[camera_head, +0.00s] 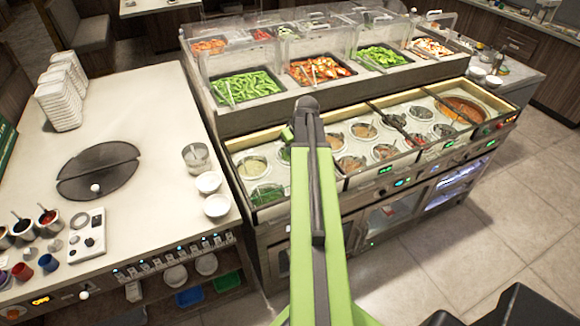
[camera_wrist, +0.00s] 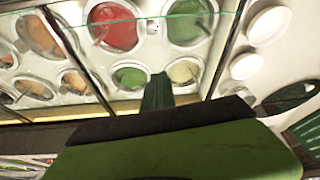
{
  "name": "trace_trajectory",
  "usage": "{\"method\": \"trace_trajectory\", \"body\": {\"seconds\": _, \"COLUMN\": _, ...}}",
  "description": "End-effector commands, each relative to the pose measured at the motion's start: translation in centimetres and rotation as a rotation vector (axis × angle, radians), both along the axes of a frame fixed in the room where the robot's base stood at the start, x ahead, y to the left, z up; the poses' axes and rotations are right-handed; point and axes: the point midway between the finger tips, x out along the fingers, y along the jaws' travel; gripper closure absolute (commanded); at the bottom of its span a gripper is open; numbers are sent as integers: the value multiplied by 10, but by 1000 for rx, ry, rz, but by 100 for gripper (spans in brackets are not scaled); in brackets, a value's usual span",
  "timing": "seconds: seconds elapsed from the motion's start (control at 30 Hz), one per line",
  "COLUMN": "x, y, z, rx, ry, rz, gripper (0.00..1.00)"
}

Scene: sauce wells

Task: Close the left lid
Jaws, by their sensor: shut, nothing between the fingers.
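The left section of sauce wells (camera_head: 236,185) shows pale and green sauces in the head view; my arm hides part of it. In the wrist view this section holds a red well (camera_wrist: 113,28), a large green well (camera_wrist: 190,20), a small green well (camera_wrist: 130,77) and a cream well (camera_wrist: 185,72). A thin greenish edge, apparently of a clear pane, crosses the top of the wrist view. I cannot tell for sure that it is the left lid, or its angle. My gripper (camera_head: 307,103) is shut and empty, above the rear of this section; its dark green tip (camera_wrist: 158,92) shows in the wrist view.
Clear-fronted food bins (camera_head: 243,87) stand behind the wells. More wells (camera_head: 352,163) continue to the right. The left counter (camera_head: 150,120) holds white bowls (camera_head: 208,182), a metal pot (camera_head: 196,157) and a dark round plate (camera_head: 97,172). Open floor (camera_head: 480,240) lies at the right.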

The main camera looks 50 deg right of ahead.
Motion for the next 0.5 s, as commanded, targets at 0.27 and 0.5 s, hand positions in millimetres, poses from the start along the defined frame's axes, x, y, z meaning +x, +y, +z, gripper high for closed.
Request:
{"method": "trace_trajectory", "body": {"seconds": 0.27, "x": 9, "y": -2, "z": -33, "rx": 1, "ry": 1, "rz": -1, "gripper": 100}}
{"method": "trace_trajectory", "body": {"seconds": 0.5, "x": 27, "y": -6, "z": -84, "rx": 1, "ry": 2, "rz": 0, "gripper": 100}}
